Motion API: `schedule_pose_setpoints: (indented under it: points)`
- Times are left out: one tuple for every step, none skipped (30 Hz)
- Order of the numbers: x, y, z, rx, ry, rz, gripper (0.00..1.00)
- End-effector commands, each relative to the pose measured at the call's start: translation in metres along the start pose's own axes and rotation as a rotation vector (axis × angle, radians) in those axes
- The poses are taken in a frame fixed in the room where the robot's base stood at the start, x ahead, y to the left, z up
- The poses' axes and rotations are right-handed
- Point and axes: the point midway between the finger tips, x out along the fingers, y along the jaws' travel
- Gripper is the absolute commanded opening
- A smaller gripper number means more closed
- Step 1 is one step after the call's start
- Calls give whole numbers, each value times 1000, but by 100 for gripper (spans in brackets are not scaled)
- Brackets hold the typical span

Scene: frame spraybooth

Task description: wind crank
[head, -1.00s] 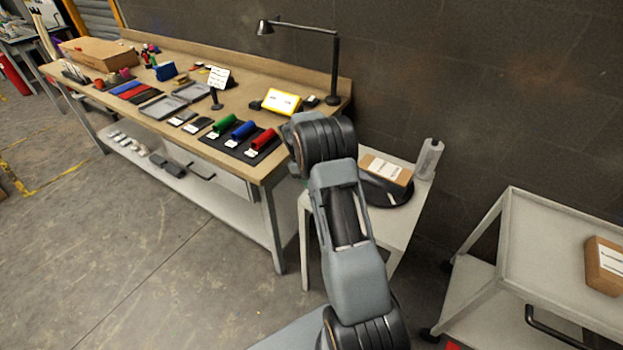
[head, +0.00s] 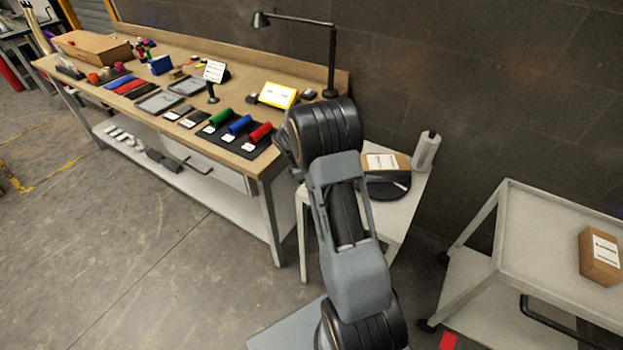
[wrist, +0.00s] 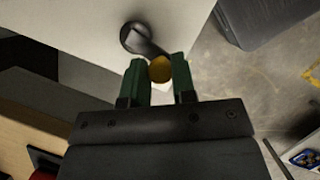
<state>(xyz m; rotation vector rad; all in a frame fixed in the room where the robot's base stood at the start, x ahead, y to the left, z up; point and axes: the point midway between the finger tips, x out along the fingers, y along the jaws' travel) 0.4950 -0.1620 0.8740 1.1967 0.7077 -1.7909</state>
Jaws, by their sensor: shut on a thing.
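In the wrist view, a dark crank (wrist: 137,37) has a round hub on a pale surface. Its arm runs down and right to a yellow knob (wrist: 160,69). My gripper (wrist: 160,75) has green fingers on either side of the yellow knob and is shut on it. In the head view my arm reaches over the white side table by the bench, and my gripper and the crank are hidden behind it.
A wooden workbench (head: 262,168) carries red, blue and green rolls and a lamp (head: 332,60). A white side table (head: 399,215) holds a box (head: 387,163) on a black round base and a bottle (head: 425,152). A trolley (head: 545,235) with a box stands at right.

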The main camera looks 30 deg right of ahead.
Motion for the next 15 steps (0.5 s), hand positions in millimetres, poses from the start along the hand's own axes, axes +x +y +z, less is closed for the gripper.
schedule_pose_setpoints:
  points:
    - [1, -2, 0, -5, -1, -2, 1]
    - [1, -2, 0, -8, -1, -1, 1]
    - [1, -2, 0, -10, -1, 0, 1]
    - [1, -2, 0, -11, -1, 0, 1]
    - [1, -2, 0, -12, -1, 1, 1]
    - [2, -2, 0, -12, -1, 1, 1]
    - [2, -2, 0, -13, -1, 1, 1]
    - [2, -2, 0, -13, -1, 1, 1]
    - [2, -2, 0, -13, -1, 1, 1]
    - [2, -2, 0, -12, -1, 1, 1]
    - [2, -2, 0, -12, -1, 1, 1]
    - [2, -2, 0, -12, -1, 1, 1]
    - [2, -2, 0, -12, -1, 0, 1]
    - [2, -2, 0, -12, -1, 0, 1]
    - [2, -2, 0, -12, -1, 0, 26]
